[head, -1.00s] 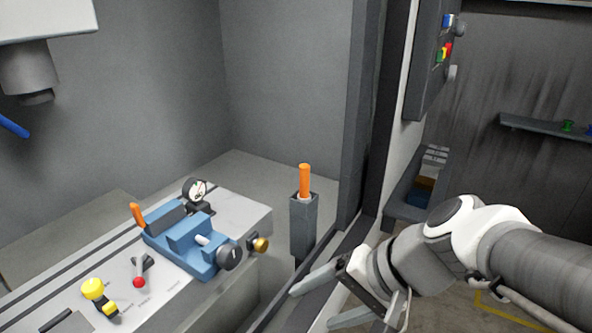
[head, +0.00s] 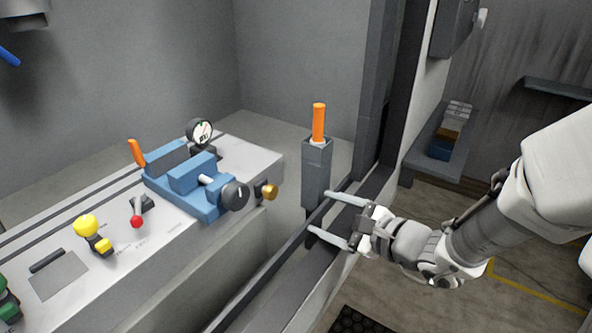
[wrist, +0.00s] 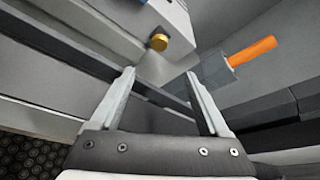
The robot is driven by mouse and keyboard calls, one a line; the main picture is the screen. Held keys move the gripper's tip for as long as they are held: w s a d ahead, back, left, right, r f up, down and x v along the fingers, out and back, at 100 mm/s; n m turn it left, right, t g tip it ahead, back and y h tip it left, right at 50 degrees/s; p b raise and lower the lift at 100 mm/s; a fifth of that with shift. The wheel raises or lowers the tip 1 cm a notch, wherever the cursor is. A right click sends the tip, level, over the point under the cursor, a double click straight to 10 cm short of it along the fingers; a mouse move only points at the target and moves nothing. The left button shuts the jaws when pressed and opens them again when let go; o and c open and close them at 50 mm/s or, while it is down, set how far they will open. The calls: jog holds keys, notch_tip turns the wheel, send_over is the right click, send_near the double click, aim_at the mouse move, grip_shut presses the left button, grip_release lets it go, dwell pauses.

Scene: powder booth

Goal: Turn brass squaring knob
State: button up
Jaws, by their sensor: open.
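The brass squaring knob (head: 267,191) sticks out from the right end of the machine table, beside the dark round vise handle (head: 235,195). It also shows in the wrist view (wrist: 158,42), beyond and between my fingertips. My gripper (head: 319,213) is open and empty, right of the knob and over the dark sill of the booth opening. A clear gap separates the fingertips from the knob. In the wrist view the two fingers (wrist: 160,78) are spread wide with nothing between them.
A grey holder (head: 316,172) with an orange-handled tool (head: 319,122) stands just behind my gripper. The blue vise (head: 190,180), dial gauge (head: 200,132), red-ball lever (head: 137,221) and yellow knob (head: 87,226) are on the table. A dark rail (head: 270,270) edges the opening.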

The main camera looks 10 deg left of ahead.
aim_at(274, 194)
jog(key=x, duration=1.6)
jog(key=shift+w+a+f, duration=0.15)
jog(key=shift+a, duration=0.2)
grip_shut()
